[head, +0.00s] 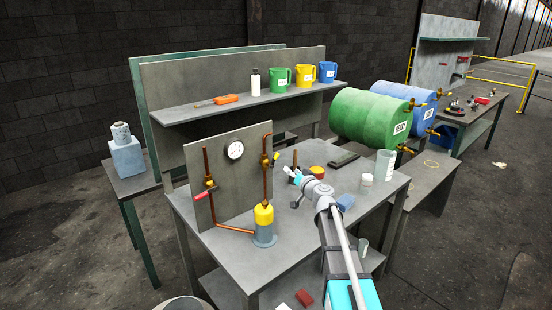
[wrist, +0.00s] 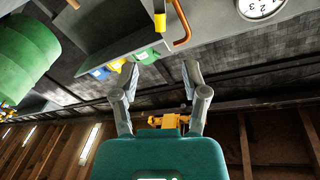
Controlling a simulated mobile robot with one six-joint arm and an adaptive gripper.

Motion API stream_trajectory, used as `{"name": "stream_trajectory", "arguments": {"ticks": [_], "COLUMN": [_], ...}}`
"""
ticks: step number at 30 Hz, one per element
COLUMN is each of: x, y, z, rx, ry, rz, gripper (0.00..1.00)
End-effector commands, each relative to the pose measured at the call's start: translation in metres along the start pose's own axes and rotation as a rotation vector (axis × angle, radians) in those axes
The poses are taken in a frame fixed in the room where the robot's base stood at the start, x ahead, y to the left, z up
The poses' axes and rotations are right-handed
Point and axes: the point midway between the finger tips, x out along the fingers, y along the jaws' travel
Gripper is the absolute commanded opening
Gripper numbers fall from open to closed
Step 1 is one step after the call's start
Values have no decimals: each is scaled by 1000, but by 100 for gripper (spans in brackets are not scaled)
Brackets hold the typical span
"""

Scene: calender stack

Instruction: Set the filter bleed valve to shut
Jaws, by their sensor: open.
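A grey panel (head: 228,165) stands on the bench with copper pipes on it. A filter with a yellow top (head: 263,215) and grey bowl stands before it. A valve with a red lever (head: 202,195) is on the left pipe; the lever points left and slightly down. A brass valve (head: 265,160) is on the upright pipe above the filter; its small yellow handle (head: 275,156) points right. No label shows which is the bleed valve. My gripper (head: 291,173) is open and empty, right of that pipe and apart from it. Its fingers show in the wrist view (wrist: 160,80).
A round gauge (head: 235,150) is on the panel. A blue block (head: 345,202), white jar (head: 366,180) and clear beaker (head: 384,165) stand at the bench's right. Green (head: 365,115) and blue (head: 410,98) drums lie behind. Bare bench top (head: 290,240) shows right of the filter.

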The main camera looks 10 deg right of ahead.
Motion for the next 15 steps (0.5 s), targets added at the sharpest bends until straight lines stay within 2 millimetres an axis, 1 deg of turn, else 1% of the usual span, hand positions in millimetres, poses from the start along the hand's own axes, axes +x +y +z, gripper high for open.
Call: {"name": "stream_trajectory", "arguments": {"ticks": [8,15], "x": [30,67], "y": [1,1], "z": [-1,0], "rx": [0,0], "ry": [0,-1], "rz": [0,-1], "gripper": [58,58]}}
